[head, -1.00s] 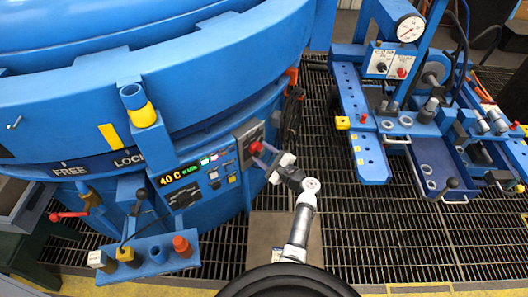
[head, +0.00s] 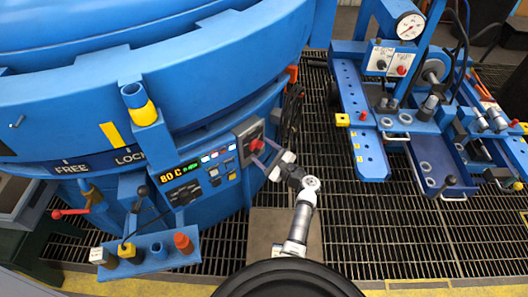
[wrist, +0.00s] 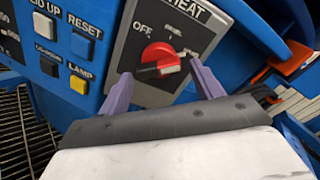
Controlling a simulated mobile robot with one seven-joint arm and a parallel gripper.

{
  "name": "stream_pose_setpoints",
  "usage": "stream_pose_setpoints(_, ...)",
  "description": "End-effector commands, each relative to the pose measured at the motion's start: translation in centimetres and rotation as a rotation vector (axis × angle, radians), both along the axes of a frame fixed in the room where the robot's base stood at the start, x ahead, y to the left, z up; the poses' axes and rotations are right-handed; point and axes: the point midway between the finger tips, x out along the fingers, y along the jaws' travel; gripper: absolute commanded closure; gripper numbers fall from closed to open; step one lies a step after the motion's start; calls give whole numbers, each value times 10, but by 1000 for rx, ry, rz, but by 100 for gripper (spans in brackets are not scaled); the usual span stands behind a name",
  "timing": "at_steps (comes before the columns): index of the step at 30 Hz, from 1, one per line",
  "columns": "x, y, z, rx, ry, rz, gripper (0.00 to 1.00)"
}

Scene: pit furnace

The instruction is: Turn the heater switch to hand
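The heater switch is a red knob (wrist: 160,60) on a grey plate (wrist: 136,72) lettered HEAT. OFF is lettered at its upper left; other markings above and right are too small or covered to read. The knob's pale bar lies roughly level, towards the right. In the head view the knob (head: 256,146) is on the blue furnace's front panel. My gripper (wrist: 162,86) is open, its two purple fingers either side of the knob and just short of it, apparently not touching. My gripper also shows in the head view (head: 265,153).
Left of the switch are LID UP, RESET (wrist: 82,46) and LAMP (wrist: 77,84) buttons, close to my left finger. A lit display (head: 172,175) reads 80 C. Dark cables (head: 291,110) hang right of the panel. A blue bench (head: 361,125) stands at right over the grated floor.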

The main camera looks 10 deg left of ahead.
Motion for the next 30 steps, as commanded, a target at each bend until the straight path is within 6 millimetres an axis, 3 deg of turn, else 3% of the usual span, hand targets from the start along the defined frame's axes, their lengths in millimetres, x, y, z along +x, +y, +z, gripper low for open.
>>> stream_pose_setpoints(8,0,1,1,-1,-3,1,31)
stream_pose_setpoints(13,-5,-9,0,0,-3,0,31)
stream_pose_setpoints(30,-64,-106,-1,-1,-2,-2,31)
